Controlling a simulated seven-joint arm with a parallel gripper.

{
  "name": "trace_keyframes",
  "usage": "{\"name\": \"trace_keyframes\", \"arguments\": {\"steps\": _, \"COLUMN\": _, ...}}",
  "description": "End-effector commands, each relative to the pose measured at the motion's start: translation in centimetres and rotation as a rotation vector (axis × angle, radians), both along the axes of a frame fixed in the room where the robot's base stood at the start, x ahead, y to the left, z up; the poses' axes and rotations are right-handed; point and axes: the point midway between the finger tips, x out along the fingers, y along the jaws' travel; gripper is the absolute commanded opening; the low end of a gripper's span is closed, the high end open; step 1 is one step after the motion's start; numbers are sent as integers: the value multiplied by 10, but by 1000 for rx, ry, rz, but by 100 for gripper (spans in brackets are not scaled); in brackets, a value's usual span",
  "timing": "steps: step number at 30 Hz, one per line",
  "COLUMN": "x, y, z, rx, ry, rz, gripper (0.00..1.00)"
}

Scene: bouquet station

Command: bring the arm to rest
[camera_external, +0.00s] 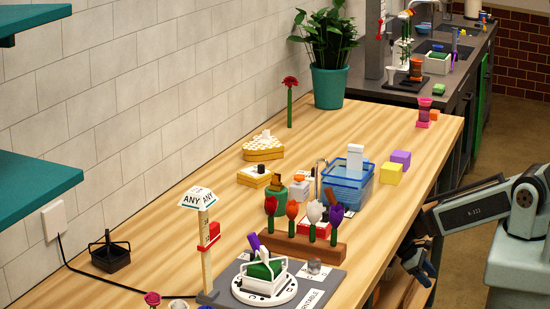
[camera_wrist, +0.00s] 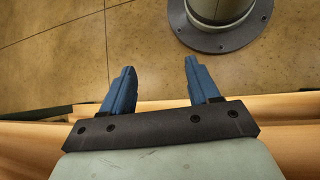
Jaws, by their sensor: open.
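My gripper (camera_external: 422,264) hangs off the front edge of the wooden counter, at the right of the external view, with its fingers pointing down. In the wrist view my gripper (camera_wrist: 157,75) shows two blue fingers spread apart with nothing between them. Below them are the brown floor and the round foot of my base. My gripper is apart from everything on the counter.
The wooden counter (camera_external: 130,215) carries a flower rack (camera_external: 290,243), a turntable (camera_external: 264,288), a signpost (camera_external: 207,255), a blue bin (camera_external: 348,183) and a potted plant (camera_external: 330,75). Teal shelves (camera_external: 35,200) jut from the left wall. Open floor (camera_external: 462,250) lies beside the counter.

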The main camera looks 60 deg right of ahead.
Motion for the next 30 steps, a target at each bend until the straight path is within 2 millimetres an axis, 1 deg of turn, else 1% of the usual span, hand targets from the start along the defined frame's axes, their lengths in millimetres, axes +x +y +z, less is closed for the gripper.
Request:
{"name": "trace_keyframes", "arguments": {"steps": 1, "x": -5, "y": 18, "z": -1, "rx": -7, "ry": 6, "rz": -1, "gripper": 61}}
{"name": "trace_keyframes", "arguments": {"steps": 5, "x": -17, "y": 55, "z": -6, "rx": -29, "ry": 15, "rz": -21, "gripper": 61}}
{"name": "trace_keyframes", "arguments": {"steps": 8, "x": -30, "y": 82, "z": -12, "rx": -40, "ry": 21, "rz": -33, "gripper": 61}}
{"name": "trace_keyframes", "arguments": {"steps": 9, "x": -36, "y": 93, "z": -17, "rx": -40, "ry": 23, "rz": -38, "gripper": 61}}
{"name": "trace_keyframes", "arguments": {"steps": 12, "x": -55, "y": 115, "z": -34, "rx": -24, "ry": 16, "rz": -46, "gripper": 61}}
{"name": "trace_keyframes", "arguments": {"steps": 18, "x": -87, "y": 141, "z": -72, "rx": 51, "ry": -20, "rz": -53, "gripper": 61}}
{"name": "trace_keyframes", "arguments": {"steps": 22, "x": -104, "y": 151, "z": -94, "rx": 101, "ry": -52, "rz": -54, "gripper": 61}}
{"name": "trace_keyframes", "arguments": {"steps": 27, "x": -119, "y": 160, "z": -113, "rx": 145, "ry": -84, "rz": -59, "gripper": 61}}
{"name": "trace_keyframes", "arguments": {"steps": 30, "x": -122, "y": 161, "z": -116, "rx": 152, "ry": -90, "rz": -60, "gripper": 61}}
